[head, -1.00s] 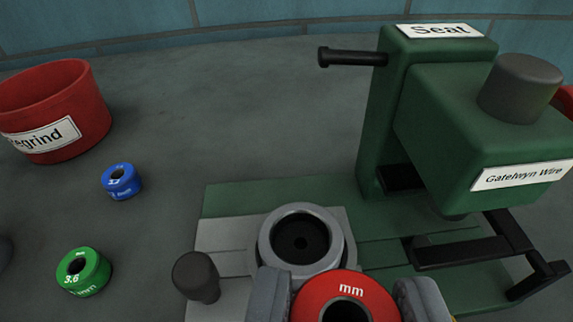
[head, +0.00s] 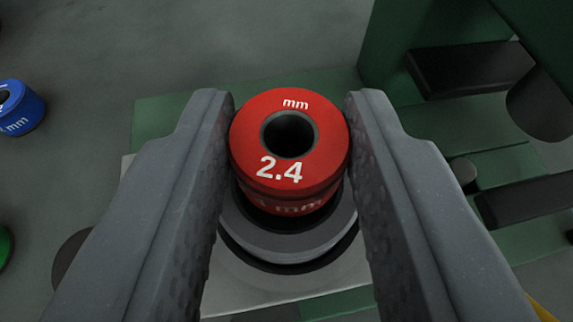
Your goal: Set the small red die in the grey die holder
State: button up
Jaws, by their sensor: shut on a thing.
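The small red die (head: 265,178), marked "2.4" and "mm" with a dark hole in its top, is upright between the two grey fingers of my gripper (head: 290,112). My gripper is shut on its sides. The grey die holder (head: 290,242) shows directly beneath the die, its front rim curving out below it. The die covers most of the holder's opening. I cannot tell whether the die's lower end hangs above the opening or is inside it.
A blue die (head: 22,110) stands at the left edge, and part of a green die (head: 4,246) shows below it. The green machine base (head: 160,125) and its dark bars (head: 470,68) lie close on the right. A dark knob (head: 70,262) is partly hidden by my left finger.

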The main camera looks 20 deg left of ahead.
jog(key=shift+f, duration=0.2)
jog(key=o, duration=1.1)
jog(key=shift+c, duration=0.2)
jog(key=shift+r, duration=0.15)
jog(key=shift+r, duration=0.25)
jog(key=shift+s+d, duration=0.1)
jog(key=shift+s, duration=0.2)
jog(key=v, duration=1.1)
jog(key=shift+p, duration=0.35)
jog(key=shift+s, duration=0.1)
